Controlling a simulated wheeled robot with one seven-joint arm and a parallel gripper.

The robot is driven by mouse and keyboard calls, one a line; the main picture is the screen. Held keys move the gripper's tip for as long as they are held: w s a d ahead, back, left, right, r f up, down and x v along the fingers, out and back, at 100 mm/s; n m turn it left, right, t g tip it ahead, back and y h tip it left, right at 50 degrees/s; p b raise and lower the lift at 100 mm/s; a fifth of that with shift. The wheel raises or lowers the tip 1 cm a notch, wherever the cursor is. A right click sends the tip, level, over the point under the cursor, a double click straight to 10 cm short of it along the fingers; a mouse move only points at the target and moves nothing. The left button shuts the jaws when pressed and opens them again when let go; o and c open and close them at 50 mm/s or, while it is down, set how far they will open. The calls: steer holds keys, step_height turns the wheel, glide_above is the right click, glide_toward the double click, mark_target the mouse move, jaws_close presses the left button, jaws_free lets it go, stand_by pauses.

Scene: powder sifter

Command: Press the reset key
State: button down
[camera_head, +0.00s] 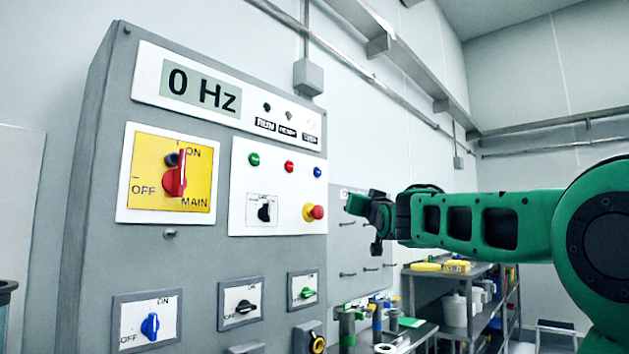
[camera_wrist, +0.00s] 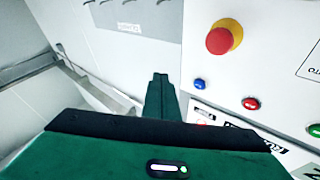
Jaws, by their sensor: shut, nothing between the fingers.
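The grey control cabinet (camera_head: 205,265) carries a white panel with a row of small round buttons: green (camera_head: 254,159), red (camera_head: 289,166) and blue (camera_head: 318,172). No readable label marks any of them as the reset key. The blue button (camera_wrist: 199,84) also shows in the wrist view, with the red one (camera_wrist: 250,103) beside it. My gripper (camera_wrist: 158,82) is shut and empty. In the wrist view its tip appears left of the blue button, apart from it. In the head view my gripper (camera_head: 352,204) is right of the panel.
A red mushroom button on a yellow base (camera_head: 314,211) sits below the blue button. The display (camera_head: 202,92) reads 0 Hz. The red main switch (camera_head: 174,175) and several rotary switches share the cabinet face. A shelf with bins (camera_head: 455,300) stands behind, right.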

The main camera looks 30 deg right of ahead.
mark_target(318, 172)
step_height(318, 172, up, 8)
steer(key=a+t, duration=0.1)
steer(key=t, duration=0.1)
steer(key=shift+a+t+h, duration=0.3)
steer(key=shift+a+t, duration=0.05)
steer(key=shift+t, duration=0.05)
steer(key=shift+r, duration=0.1)
steer(key=w+a, duration=0.3)
steer(key=w, duration=0.5)
steer(key=shift+w, duration=0.25)
stand_by(1.7)
steer(key=shift+w+a, duration=0.15)
steer(key=shift+w, duration=0.05)
steer(key=shift+w+a, duration=0.15)
steer(key=shift+w, duration=0.25)
stand_by(0.8)
steer(key=shift+s, duration=0.15)
steer(key=shift+s+d, duration=0.25)
steer(key=shift+s, duration=0.35)
